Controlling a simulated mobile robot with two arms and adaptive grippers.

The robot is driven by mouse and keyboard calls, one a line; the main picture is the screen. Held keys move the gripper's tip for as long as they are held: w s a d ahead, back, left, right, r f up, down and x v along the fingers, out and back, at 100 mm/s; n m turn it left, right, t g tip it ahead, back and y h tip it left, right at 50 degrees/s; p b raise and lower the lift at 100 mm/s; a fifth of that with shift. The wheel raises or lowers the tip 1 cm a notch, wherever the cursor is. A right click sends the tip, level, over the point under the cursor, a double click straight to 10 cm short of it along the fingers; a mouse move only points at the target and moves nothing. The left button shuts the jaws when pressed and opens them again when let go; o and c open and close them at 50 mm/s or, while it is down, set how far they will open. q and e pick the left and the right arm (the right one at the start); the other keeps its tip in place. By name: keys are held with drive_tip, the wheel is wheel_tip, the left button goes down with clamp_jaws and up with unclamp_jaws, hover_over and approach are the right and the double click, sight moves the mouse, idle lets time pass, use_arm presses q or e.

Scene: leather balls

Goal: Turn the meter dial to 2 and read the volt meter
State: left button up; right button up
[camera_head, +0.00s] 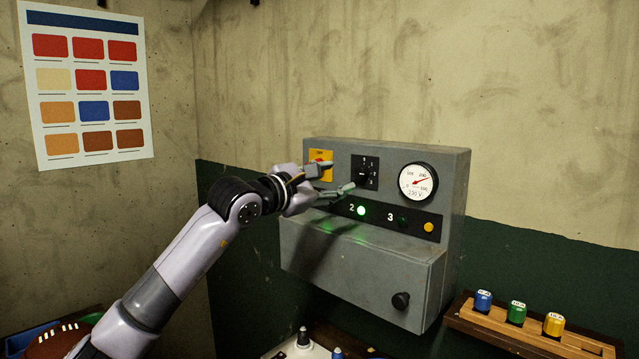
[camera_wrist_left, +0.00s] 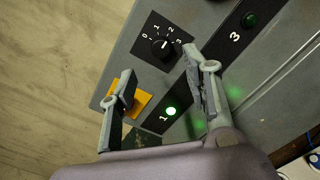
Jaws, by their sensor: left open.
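The grey meter box (camera_head: 350,258) hangs on the wall. Its black dial (camera_head: 364,174) also shows in the left wrist view (camera_wrist_left: 162,47), with marks 0 to 3; its white pointer line lies near 2. The round volt meter (camera_head: 418,182) is at the box's upper right, its red needle pointing up and right; its small numbers are hard to read. My left gripper (camera_head: 340,177) is open at the panel. In the left wrist view its fingertips (camera_wrist_left: 158,62) are either side of and below the dial, holding nothing. My right gripper is not in view.
Green lights by 2 (camera_head: 361,210) and 1 (camera_wrist_left: 171,111) are lit; the light by 3 (camera_head: 403,220) is dark. A yellow switch plate (camera_head: 327,173) is partly hidden by my left gripper. A wooden rack (camera_head: 480,316) with coloured pieces stands at lower right.

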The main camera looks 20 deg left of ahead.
use_arm(q)
drive_tip(key=v, duration=0.4)
drive_tip(key=shift+d, duration=0.1)
